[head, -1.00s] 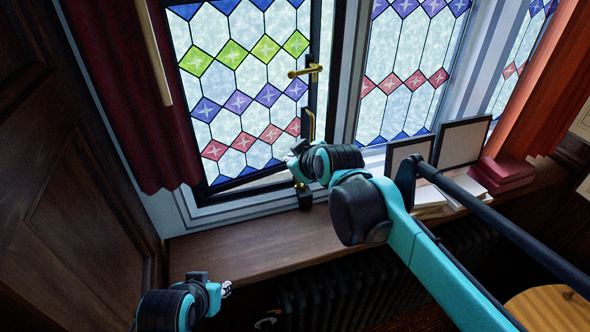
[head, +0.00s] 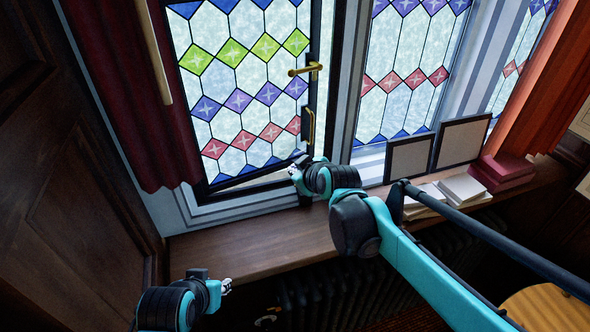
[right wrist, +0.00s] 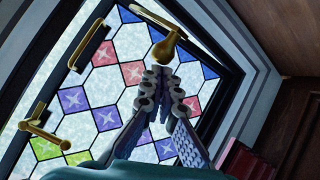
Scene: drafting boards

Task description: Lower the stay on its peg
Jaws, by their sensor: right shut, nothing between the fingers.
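The stained-glass window sash (head: 240,100) stands a little ajar. In the right wrist view a brass piece with a rounded end (right wrist: 166,48), which looks like the stay, lies at the sash's edge just beyond my fingertips. A thin bar runs from it to the upper left. I cannot make out the peg or whether the stay touches it. My right gripper (head: 295,169) is at the sash's lower corner, and in the right wrist view (right wrist: 163,78) it is shut and empty. It hides the stay in the head view. My left gripper (head: 227,286) is low at the left, away from the window; its jaws are too small to judge.
The sash has a brass lever handle (head: 306,70) and a brass pull (head: 310,126). Two dark frames (head: 409,160), papers (head: 463,189) and red books (head: 503,170) stand on the sill at right. The wooden sill (head: 235,245) is bare at left. A dark red curtain (head: 140,110) hangs at left.

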